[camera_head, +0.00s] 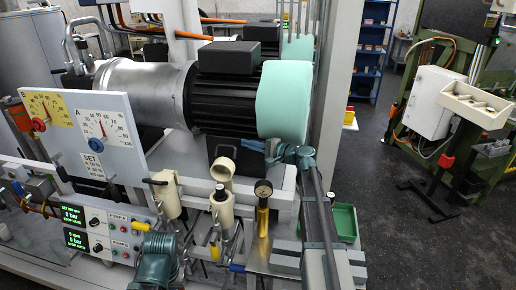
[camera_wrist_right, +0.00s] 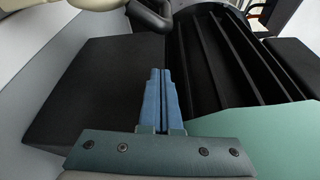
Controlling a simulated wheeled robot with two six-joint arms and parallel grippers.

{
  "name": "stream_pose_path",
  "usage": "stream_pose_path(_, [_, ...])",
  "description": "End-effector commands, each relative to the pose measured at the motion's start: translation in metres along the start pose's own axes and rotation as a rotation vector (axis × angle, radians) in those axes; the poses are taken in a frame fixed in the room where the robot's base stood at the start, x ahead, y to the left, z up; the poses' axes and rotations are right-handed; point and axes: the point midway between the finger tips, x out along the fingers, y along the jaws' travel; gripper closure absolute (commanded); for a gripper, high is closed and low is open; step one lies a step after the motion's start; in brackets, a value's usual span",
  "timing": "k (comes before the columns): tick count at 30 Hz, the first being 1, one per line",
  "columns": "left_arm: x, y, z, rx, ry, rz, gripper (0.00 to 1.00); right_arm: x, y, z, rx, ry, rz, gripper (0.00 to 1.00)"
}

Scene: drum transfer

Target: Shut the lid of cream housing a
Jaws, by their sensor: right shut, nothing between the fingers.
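Two cream housings stand at the front of the rig in the head view. The right one (camera_head: 222,205) has its round cream lid (camera_head: 222,170) swung up, tilted above its body. The left one (camera_head: 168,195) has a dark handle at its top. I cannot tell by any mark which is housing a. My right gripper (camera_head: 247,144) is shut and empty, above and right of the raised lid and apart from it, close to the large motor. Its blue fingers (camera_wrist_right: 160,98) are together in the right wrist view, where a cream part (camera_wrist_right: 95,4) shows at the top edge. My left gripper is not in view.
The black ribbed motor (camera_head: 225,105) with its mint-green end cover (camera_head: 286,98) stands behind my right gripper. The dial board (camera_head: 95,135) is at left, a teal ribbed pump (camera_head: 160,257) in front.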

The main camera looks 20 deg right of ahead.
Motion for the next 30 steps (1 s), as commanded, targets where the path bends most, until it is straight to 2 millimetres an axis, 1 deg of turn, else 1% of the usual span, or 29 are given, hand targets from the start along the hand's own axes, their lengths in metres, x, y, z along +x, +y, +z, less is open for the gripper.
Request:
stream_pose_path(1, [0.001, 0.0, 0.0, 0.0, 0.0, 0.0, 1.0, 0.013, 0.0, -0.001, 0.0, -0.002, 0.001, 1.0])
stream_pose_path(4, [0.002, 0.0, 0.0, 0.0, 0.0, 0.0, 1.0, 0.03, 0.0, -0.001, 0.0, -0.002, 0.0, 1.0])
stream_pose_path(6, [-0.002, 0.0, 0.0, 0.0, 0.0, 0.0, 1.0, 0.023, -0.001, 0.015, 0.0, 0.0, 0.0, 1.0])
stream_pose_path(9, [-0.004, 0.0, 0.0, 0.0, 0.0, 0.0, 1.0, 0.018, -0.001, 0.026, 0.0, 0.0, 0.0, 1.0])
stream_pose_path(12, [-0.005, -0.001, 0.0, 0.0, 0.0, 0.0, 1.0, 0.016, 0.0, 0.033, 0.0, 0.0, 0.0, 1.0])
stream_pose_path(16, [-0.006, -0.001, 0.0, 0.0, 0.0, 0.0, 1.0, 0.014, 0.0, 0.038, 0.0, 0.0, 0.0, 1.0])
stream_pose_path(30, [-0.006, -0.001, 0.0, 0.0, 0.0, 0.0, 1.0, 0.014, 0.0, 0.039, -0.008, 0.0, -0.002, 1.0])
